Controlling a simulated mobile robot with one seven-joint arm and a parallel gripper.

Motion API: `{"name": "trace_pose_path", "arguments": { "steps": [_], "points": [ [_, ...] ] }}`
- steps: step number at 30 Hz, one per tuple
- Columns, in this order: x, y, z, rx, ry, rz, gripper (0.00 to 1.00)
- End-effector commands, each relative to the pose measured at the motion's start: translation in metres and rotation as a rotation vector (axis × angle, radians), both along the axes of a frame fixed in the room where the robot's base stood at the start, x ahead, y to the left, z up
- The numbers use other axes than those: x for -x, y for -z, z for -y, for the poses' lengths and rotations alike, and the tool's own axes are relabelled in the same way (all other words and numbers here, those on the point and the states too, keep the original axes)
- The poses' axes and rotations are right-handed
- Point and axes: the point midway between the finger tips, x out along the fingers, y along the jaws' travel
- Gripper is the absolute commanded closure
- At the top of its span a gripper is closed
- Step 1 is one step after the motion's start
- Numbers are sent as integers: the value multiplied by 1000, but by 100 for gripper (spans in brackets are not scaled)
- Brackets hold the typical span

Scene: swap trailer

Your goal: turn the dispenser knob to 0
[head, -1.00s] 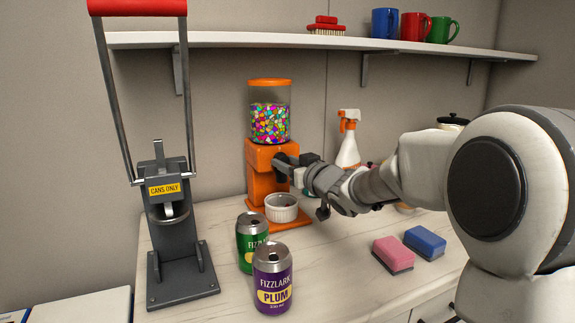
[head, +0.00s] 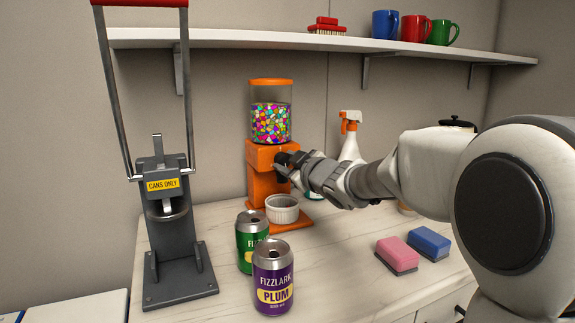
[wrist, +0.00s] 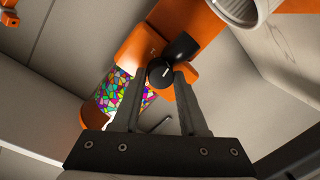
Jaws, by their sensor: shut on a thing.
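The orange dispenser (head: 263,184) stands on the counter against the wall, with a clear tank of coloured candies (head: 270,122) on top. Its black knob (wrist: 161,74) is on the front and has a short white mark on its face. A small dark mark shows on the orange housing (wrist: 143,46) beside the knob; I cannot read it surely. My gripper (wrist: 160,76) is shut on the knob, one finger on each side. In the head view my gripper (head: 297,167) hides most of the knob. A white ramekin (head: 282,209) sits under the spout.
A green can (head: 250,248) and a purple can (head: 273,280) stand in front. A can crusher (head: 178,240) is at left. Pink (head: 397,254) and blue (head: 428,242) sponges lie at right. A spray bottle (head: 350,145) stands behind my arm; a shelf (head: 330,43) runs above.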

Motion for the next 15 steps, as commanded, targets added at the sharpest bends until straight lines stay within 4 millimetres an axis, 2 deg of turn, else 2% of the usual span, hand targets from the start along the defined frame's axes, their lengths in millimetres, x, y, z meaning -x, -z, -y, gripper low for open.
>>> {"name": "trace_pose_path", "arguments": {
  "steps": [13,14,15],
  "points": [
    [0,0,0,9,-1,2,100],
    [0,0,0,9,-1,2,52],
    [0,0,0,8,-1,2,45]
  ]
}}
